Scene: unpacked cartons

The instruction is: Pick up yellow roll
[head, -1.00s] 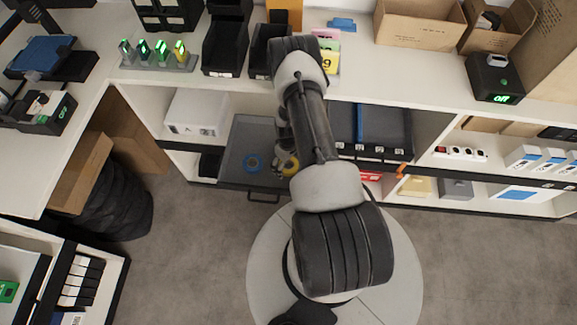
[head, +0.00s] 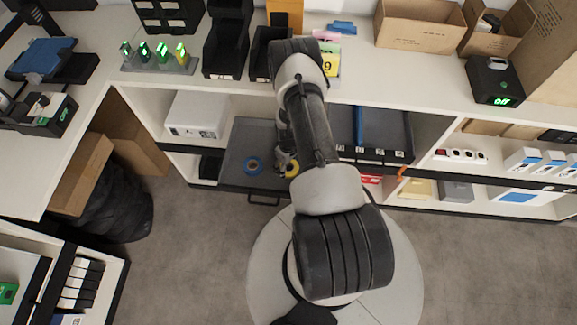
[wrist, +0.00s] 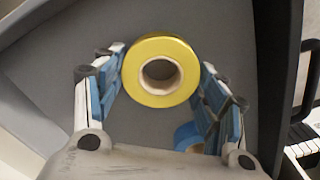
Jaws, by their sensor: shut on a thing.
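The yellow roll (wrist: 160,46) sits between the two fingers of my gripper (wrist: 162,66) in the wrist view, its pale core facing the camera. The fingers' blue pads close on its left and right sides, so my gripper is shut on it. In the head view the yellow roll (head: 293,171) shows partly, over the grey drawer or tray (head: 236,150), with my arm covering much of it. Whether it touches the tray floor I cannot tell. A blue roll (wrist: 188,136) lies nearby in the tray, partly hidden by my right finger; it also shows in the head view (head: 248,167).
The tray's raised walls surround the rolls, with a dark handle (head: 263,200) at its front. The white countertop (head: 350,85) overhangs just above. A white box (head: 196,115) stands on the shelf to the left, and dark bins (head: 375,150) stand to the right.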

